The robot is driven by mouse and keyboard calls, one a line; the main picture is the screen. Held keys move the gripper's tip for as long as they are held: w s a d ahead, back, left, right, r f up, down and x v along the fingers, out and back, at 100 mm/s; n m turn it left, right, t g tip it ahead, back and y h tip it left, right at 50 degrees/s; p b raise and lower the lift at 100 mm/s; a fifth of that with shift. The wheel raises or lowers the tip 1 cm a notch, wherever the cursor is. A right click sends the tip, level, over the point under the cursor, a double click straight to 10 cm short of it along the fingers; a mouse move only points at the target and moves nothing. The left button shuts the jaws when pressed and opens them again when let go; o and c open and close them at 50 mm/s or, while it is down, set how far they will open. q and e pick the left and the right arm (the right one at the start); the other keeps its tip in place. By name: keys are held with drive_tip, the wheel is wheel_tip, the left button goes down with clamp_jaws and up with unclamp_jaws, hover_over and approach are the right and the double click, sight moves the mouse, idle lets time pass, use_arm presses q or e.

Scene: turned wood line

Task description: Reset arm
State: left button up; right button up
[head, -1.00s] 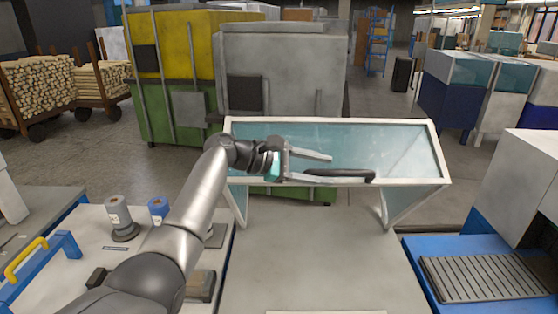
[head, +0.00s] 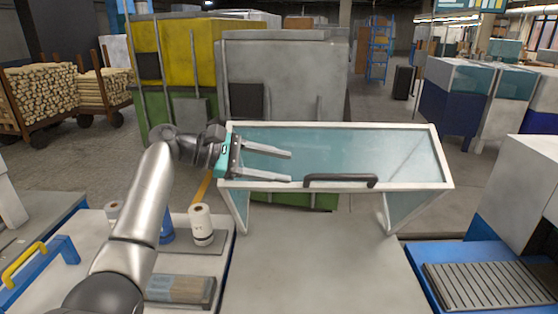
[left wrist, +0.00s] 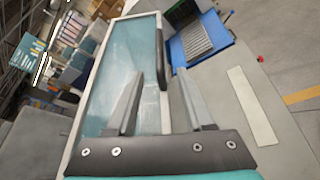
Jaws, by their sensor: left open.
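My left gripper (head: 290,166) is open and empty in the head view. Its two parallel fingers point right, in front of the left part of a glass guard with a white frame (head: 437,160). The guard's dark handle (head: 341,181) lies to the right of the fingertips, apart from them. In the left wrist view the open fingers (left wrist: 155,90) lie across the guard's glass, and the dark handle (left wrist: 161,58) shows just beyond them. My right gripper does not show in either view.
A bare grey worktop (head: 310,265) lies below the guard. A white roll (head: 201,224) and a block in a tray (head: 180,290) are at the left. A blue station with a ribbed plate (head: 490,286) stands at the right. Grey (head: 290,75) and yellow (head: 185,45) cabinets are behind.

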use_arm(q)
drive_tip(key=s+a+f+m+y, duration=0.1)
drive_tip(key=s+f+m+y, duration=0.1)
drive_tip(key=s+f, duration=0.45)
drive_tip(key=s+a+f+m+y, duration=0.1)
drive_tip(key=s+f+m+y, duration=0.2)
drive_tip(key=f, duration=0.7)
drive_tip(key=s+a+f+m+y, duration=0.1)
drive_tip(key=s+f+m+y, duration=0.1)
drive_tip(key=s+f, duration=0.45)
drive_tip(key=s+a+f+m+y, duration=0.3)
drive_tip(key=s+a+m, duration=0.15)
drive_tip(key=s, duration=0.55)
drive_tip(key=s+a+f+m+y, duration=0.3)
drive_tip(key=s+a+m+y, duration=0.15)
drive_tip(key=s, duration=0.55)
wheel_tip(320, 180, down, 31)
drive_tip(key=s+g+b, duration=0.2)
drive_tip(key=b, duration=0.7)
drive_tip(key=s+a+f+b, duration=0.1)
drive_tip(key=s+f+b, duration=0.3)
drive_tip(key=s+f, duration=0.3)
drive_tip(key=s+a+f+g+b, duration=0.1)
drive_tip(key=s+f+b, duration=0.3)
drive_tip(key=s+f, duration=0.4)
wheel_tip(320, 180, down, 7)
drive_tip(key=shift+a+f+h, duration=0.1)
drive_tip(key=shift+a+h, duration=0.25)
drive_tip(key=shift+a, duration=0.2)
